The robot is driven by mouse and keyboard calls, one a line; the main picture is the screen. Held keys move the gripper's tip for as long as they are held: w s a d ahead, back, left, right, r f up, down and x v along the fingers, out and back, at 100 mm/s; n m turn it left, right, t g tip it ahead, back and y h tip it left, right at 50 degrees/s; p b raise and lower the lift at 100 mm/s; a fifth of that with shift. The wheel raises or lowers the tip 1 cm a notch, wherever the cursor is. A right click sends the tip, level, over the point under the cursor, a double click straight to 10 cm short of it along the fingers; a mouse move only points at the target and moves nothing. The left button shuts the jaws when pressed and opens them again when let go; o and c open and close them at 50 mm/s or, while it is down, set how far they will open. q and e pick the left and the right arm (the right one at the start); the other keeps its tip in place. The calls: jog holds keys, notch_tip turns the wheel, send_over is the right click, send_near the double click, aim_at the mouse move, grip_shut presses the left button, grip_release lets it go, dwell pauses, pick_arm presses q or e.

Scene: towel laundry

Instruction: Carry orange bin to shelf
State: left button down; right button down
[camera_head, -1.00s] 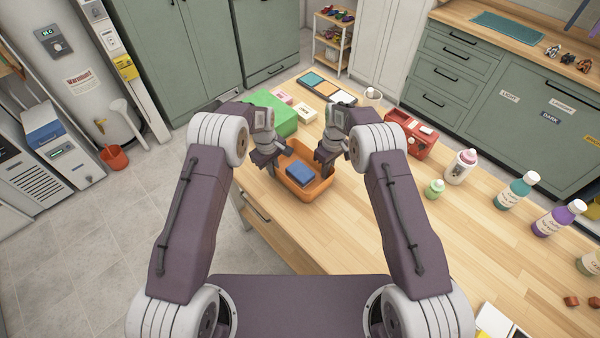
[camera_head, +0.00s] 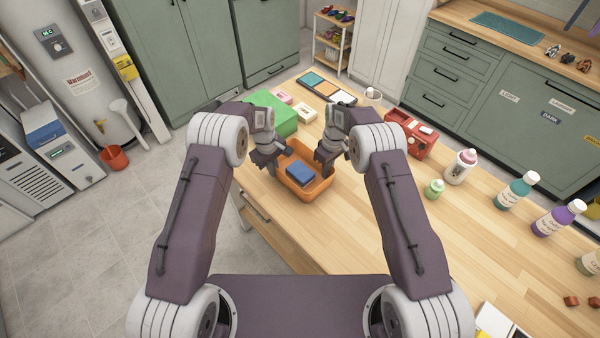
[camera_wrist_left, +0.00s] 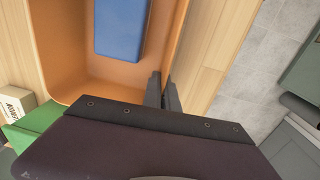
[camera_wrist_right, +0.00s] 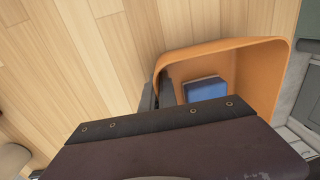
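The orange bin (camera_head: 318,188) sits on the wooden table near its left edge, with a folded blue item (camera_head: 300,173) inside. My left gripper (camera_head: 272,168) is at the bin's left wall; in the left wrist view its fingers (camera_wrist_left: 163,90) stand close together on either side of the rim. My right gripper (camera_head: 322,168) is at the opposite wall; in the right wrist view its fingers (camera_wrist_right: 158,92) also straddle the rim closely. Both look shut on the bin. A small open shelf (camera_head: 332,43) with colourful items stands at the back.
A red box (camera_head: 408,133) and several bottles stand to the right.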

pick_arm(q)
jog(key=shift+r, duration=0.15)
pick_arm(e)
jog(key=shift+r, duration=0.15)
dwell(0.5)
